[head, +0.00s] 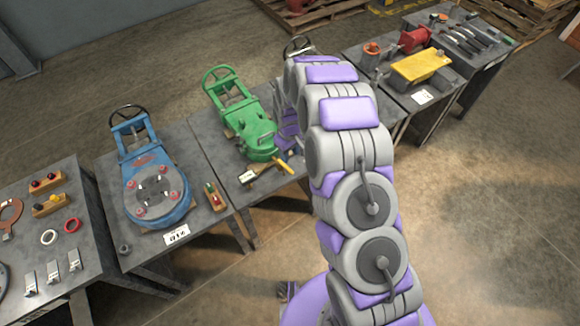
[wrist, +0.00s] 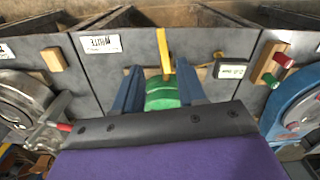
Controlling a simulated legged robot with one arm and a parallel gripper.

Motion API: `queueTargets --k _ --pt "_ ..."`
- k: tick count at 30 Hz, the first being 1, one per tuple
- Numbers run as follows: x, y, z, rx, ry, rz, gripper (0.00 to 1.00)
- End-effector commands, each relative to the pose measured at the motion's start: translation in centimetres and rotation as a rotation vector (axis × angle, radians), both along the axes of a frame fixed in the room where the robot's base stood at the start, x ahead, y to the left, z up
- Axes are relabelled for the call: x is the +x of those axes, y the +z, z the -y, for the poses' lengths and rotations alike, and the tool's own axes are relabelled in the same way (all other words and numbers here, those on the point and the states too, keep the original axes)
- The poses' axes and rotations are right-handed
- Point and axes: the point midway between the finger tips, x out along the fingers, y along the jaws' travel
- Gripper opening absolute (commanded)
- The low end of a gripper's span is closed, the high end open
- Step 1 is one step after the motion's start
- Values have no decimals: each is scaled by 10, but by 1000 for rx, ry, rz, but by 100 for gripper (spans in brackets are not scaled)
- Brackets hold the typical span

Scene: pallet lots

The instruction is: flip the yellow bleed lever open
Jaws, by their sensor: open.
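The yellow lever (head: 284,165) sticks out from the near end of the green valve (head: 257,132) on a grey metal table. In the wrist view the yellow lever (wrist: 163,52) is a straight bar, with its lower end at the rounded green valve end (wrist: 162,94). My gripper (wrist: 160,76) is open, its two dark blue fingers on either side of the green end and the lever's lower end. I cannot tell whether a finger touches either. In the head view my arm hides most of the gripper beside the valve.
A white label (head: 246,176) lies beside the lever. A blue valve (head: 157,190) stands on the table to the left. Red and yellow equipment (head: 421,66) stands on tables to the right. A gap separates the tables, and open floor (head: 500,200) lies at the right.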

Motion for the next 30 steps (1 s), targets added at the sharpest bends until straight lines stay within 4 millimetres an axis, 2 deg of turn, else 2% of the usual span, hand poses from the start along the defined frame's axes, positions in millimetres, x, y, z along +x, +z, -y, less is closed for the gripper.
queueTargets --k 1,3,12,16,24,30 --pt "-1 -14 0 -2 1 -4 40" --pt "-1 -28 -1 -2 1 -2 40" --pt "-1 -79 2 2 -1 -2 40" --pt "0 -87 2 4 -1 2 40" --pt "0 -88 -1 0 0 1 39" --pt "0 -88 0 0 0 1 20"
